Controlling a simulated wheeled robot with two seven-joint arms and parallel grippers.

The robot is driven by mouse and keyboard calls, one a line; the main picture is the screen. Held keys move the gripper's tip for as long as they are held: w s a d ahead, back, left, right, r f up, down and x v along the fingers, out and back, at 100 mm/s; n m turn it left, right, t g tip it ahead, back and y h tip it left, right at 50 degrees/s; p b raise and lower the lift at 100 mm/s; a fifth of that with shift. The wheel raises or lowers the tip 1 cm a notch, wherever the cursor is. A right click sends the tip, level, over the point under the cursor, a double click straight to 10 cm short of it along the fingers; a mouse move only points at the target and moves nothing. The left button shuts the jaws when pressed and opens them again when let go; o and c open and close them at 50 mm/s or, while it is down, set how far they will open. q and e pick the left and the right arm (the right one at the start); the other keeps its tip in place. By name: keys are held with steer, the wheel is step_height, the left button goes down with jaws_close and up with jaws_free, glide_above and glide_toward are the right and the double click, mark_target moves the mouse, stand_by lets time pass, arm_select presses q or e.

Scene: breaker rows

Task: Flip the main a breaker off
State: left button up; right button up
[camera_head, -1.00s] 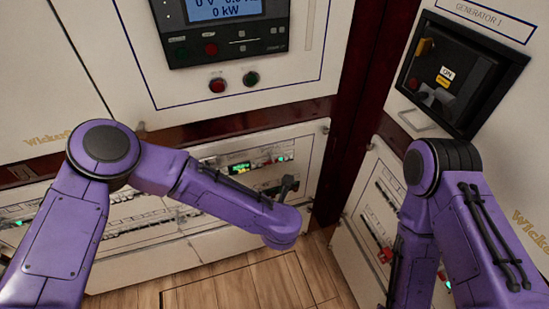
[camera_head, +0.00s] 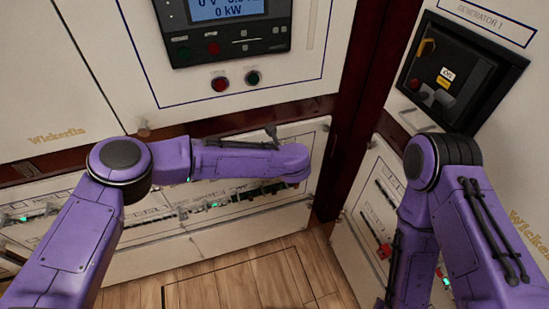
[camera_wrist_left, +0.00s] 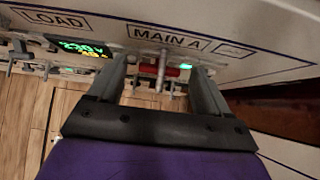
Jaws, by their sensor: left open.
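In the left wrist view, the main A breaker (camera_wrist_left: 160,70) shows below the label MAIN A (camera_wrist_left: 165,38). It has a red part and a pale lever pointing toward the camera. My left gripper (camera_wrist_left: 157,78) is open, with one finger on each side of the lever and a gap to both. I cannot tell whether the fingertips touch the panel. In the head view, my left forearm covers the main A breaker and the left gripper's jaws. My right arm shows at the right, but its gripper is out of view.
A lit voltage display (camera_wrist_left: 80,48) under the label LOAD (camera_wrist_left: 50,18) is left of main A. A green light (camera_wrist_left: 186,66) glows beside the breaker. The generator 1 panel (camera_head: 460,75) stands at the right. Wooden floor (camera_head: 235,280) lies below.

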arm_select(q)
steer(key=c, duration=1)
steer(key=shift+s+f+t+b, duration=0.1)
steer(key=shift+f+t+b, duration=0.2)
steer(key=shift+b, duration=0.3)
steer(key=shift+c, duration=0.2)
steer(key=shift+s+d+f+t+y+b, duration=0.15)
steer(key=shift+f+t+y+b, duration=0.65)
steer(key=shift+t+b, duration=2.25)
steer(key=shift+s+a+f+t+y+b, duration=0.15)
steer(key=shift+f+t+y+b, duration=0.65)
steer(key=shift+b, duration=4.35)
steer(key=shift+s+d+f+t+y+b, duration=0.15)
steer(key=shift+f+t+y+b, duration=0.25)
steer(key=shift+f+t+b, duration=2.5)
step_height(320, 180, up, 3)
steer(key=shift+r+g+b, duration=0.15)
steer(key=shift+g+b, duration=0.7)
steer(key=shift+b, duration=0.35)
steer(key=o, duration=1)
steer(key=shift+o, duration=0.2)
